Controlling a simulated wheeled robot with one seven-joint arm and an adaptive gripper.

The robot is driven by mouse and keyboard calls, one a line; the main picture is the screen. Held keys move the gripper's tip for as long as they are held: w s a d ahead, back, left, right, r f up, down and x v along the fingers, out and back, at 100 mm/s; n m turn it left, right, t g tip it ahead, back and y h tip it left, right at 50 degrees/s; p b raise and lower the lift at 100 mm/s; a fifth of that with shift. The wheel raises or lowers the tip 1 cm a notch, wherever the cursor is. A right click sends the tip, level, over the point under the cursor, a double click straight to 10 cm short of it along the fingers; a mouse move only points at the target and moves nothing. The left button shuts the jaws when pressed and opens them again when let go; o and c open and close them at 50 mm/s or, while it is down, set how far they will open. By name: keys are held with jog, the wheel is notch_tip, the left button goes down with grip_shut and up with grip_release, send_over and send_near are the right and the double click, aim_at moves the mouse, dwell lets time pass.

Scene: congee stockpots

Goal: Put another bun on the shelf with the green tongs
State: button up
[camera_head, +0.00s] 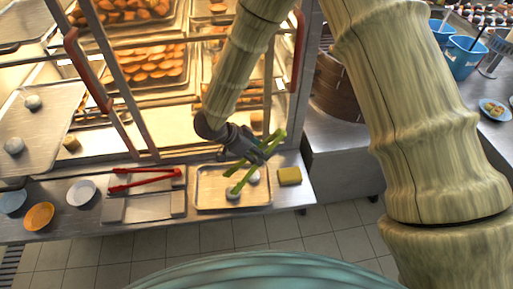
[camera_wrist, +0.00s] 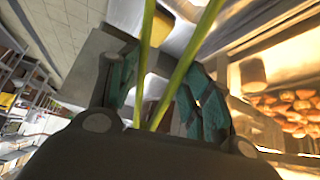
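My gripper (camera_head: 246,144) is shut on the green tongs (camera_head: 244,184) above the counter tray. In the wrist view the two green tong arms (camera_wrist: 183,66) run out between my gripper's fingers (camera_wrist: 160,85), with their tips out of frame. The tong arms are spread apart. Two more white buns (camera_head: 32,102) rest well apart on a metal tray (camera_head: 58,118) at the left of the shelf unit.
Red tongs (camera_head: 140,180) lie on a smaller tray left of the counter tray. A yellow block (camera_head: 289,176) sits to its right. Several plates, one orange (camera_head: 39,216), stand at the far left.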

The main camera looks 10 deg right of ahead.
jog(key=shift+a+r+p, duration=0.1)
jog(key=shift+r+p, duration=0.1)
jog(key=shift+p, duration=0.65)
jog(key=shift+f, duration=0.1)
jog(key=shift+f+b, duration=1.95)
jog(key=shift+f, duration=0.95)
jog(key=c, duration=0.8)
notch_tip(320, 180, up, 12)
jog(key=p, duration=1)
jog(key=shift+p, duration=0.3)
